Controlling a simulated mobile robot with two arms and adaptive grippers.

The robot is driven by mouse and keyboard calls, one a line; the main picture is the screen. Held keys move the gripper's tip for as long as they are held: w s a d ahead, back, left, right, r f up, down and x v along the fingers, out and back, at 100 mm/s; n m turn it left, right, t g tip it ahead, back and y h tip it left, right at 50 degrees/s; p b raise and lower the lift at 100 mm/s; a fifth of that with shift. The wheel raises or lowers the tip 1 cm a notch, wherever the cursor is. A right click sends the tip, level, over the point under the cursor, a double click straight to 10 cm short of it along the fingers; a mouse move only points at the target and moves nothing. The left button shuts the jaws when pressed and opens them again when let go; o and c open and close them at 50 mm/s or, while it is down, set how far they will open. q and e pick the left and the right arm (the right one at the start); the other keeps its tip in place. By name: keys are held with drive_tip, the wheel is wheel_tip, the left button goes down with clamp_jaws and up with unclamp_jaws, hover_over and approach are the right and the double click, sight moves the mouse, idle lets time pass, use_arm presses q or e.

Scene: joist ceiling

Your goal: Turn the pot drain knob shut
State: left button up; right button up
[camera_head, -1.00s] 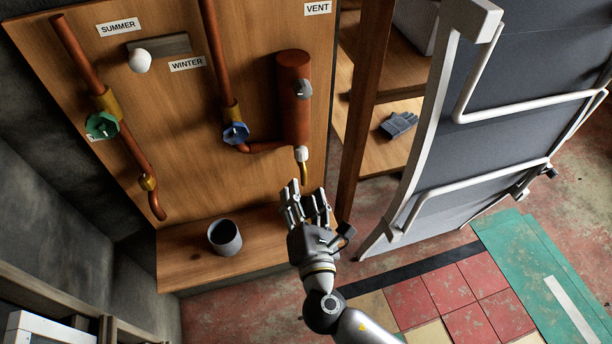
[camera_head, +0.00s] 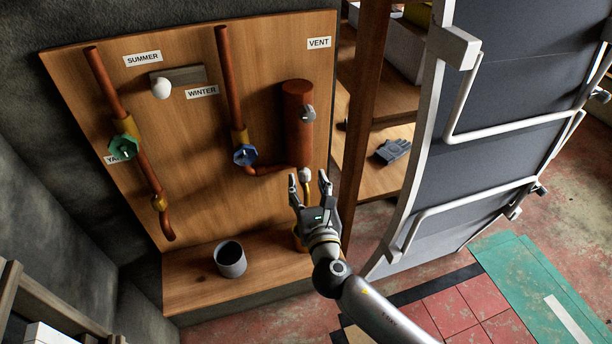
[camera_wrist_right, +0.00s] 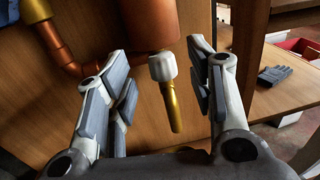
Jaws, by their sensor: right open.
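The pot drain knob, a small white cap (camera_head: 305,174) on a brass spout, sits under the upright copper pot (camera_head: 298,125) on the wooden panel. In the right wrist view the white knob (camera_wrist_right: 162,66) is ahead, between my open fingers, with the brass spout (camera_wrist_right: 173,108) pointing down below it. My right gripper (camera_head: 309,184) is open and empty, just below and around the knob in the head view; I see no contact. My left gripper is not in view.
A blue valve (camera_head: 245,154) and a green valve (camera_head: 124,147) are on copper pipes to the left. A grey cup (camera_head: 230,259) stands on the wooden ledge (camera_head: 190,285). A wooden post (camera_head: 362,120) and white-framed dark panel (camera_head: 490,140) stand close on the right.

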sight(304, 177)
drive_tip(key=shift+w+a, duration=0.15)
drive_tip(key=shift+w, duration=0.6)
drive_tip(key=shift+w+a, duration=0.1)
drive_tip(key=shift+w, duration=0.6)
drive_tip(key=shift+c, duration=0.2)
